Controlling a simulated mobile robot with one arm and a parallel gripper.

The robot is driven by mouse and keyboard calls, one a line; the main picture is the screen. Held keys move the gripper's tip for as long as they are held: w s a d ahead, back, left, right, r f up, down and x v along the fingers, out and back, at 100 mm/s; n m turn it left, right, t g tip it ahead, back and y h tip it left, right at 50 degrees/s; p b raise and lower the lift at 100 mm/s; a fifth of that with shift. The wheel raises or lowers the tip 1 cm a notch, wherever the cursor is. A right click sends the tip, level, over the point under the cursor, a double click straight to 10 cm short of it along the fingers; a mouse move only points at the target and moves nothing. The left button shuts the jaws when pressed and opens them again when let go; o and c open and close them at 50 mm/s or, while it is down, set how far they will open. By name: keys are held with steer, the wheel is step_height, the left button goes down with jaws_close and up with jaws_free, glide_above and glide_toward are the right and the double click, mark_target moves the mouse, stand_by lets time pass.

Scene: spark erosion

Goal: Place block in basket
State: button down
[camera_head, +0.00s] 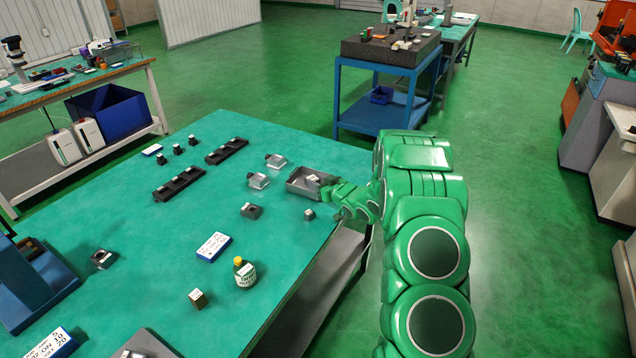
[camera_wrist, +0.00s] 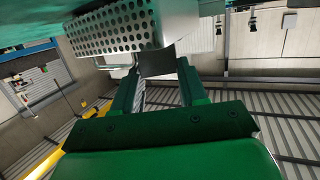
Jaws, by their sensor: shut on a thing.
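A grey metal basket (camera_head: 297,187) stands near the right edge of the green table, with a small pale-topped piece (camera_head: 313,179) showing within its outline. My green gripper (camera_head: 328,191) is at the basket's right side, its fingertips mostly hidden by my arm. In the wrist view the basket's perforated wall (camera_wrist: 105,30) is close, above and left of the fingers. My gripper (camera_wrist: 157,75) is shut on a dark grey block (camera_wrist: 157,62), beside the basket wall. Whether the block touches the basket cannot be told.
A small grey cube (camera_head: 309,213) lies in front of the basket. Two clear-sided pieces (camera_head: 259,181) and a dark block (camera_head: 251,211) are to its left.

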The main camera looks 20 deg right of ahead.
steer(key=shift+s+f, duration=0.1)
steer(key=shift+f, duration=0.5)
steer(key=c, duration=0.8)
jaws_free()
steer(key=shift+f, duration=0.15)
steer(key=shift+o, duration=1)
steer(key=shift+s, duration=0.1)
steer(key=shift+f, duration=0.2)
steer(key=shift+a, duration=0.1)
steer(key=shift+r, duration=0.4)
steer(key=r+v, duration=0.1)
steer(key=v, duration=1.1)
